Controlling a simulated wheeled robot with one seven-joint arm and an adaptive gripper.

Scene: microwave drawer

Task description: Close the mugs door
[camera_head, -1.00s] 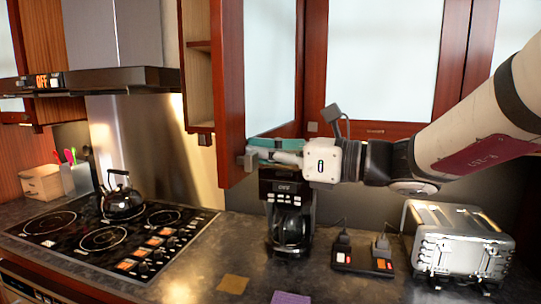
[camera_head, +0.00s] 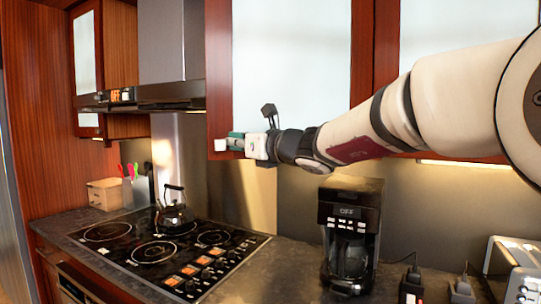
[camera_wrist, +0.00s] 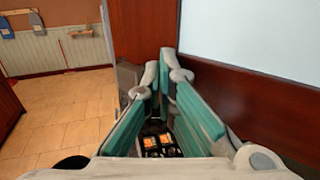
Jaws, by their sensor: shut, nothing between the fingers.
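The mugs door, a red-brown wood frame with a frosted glass panel (camera_head: 290,62), is the upper cabinet door right of the range hood in the head view. It looks in line with the door to its right, and no cabinet inside shows; a small gap at its edge cannot be ruled out. My gripper (camera_head: 232,145) is at the door's lower left corner, fingers pointing left. In the wrist view my gripper (camera_wrist: 158,66) has its teal fingers converging at the tips, empty, with the door's wood frame close on the right. Contact with the door is unclear.
A range hood (camera_head: 150,96) sticks out left of the door above the black cooktop (camera_head: 150,250), where a kettle (camera_head: 174,205) stands. A coffee maker (camera_head: 349,235) stands on the counter below my arm. A toaster (camera_head: 518,270) is at the right edge.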

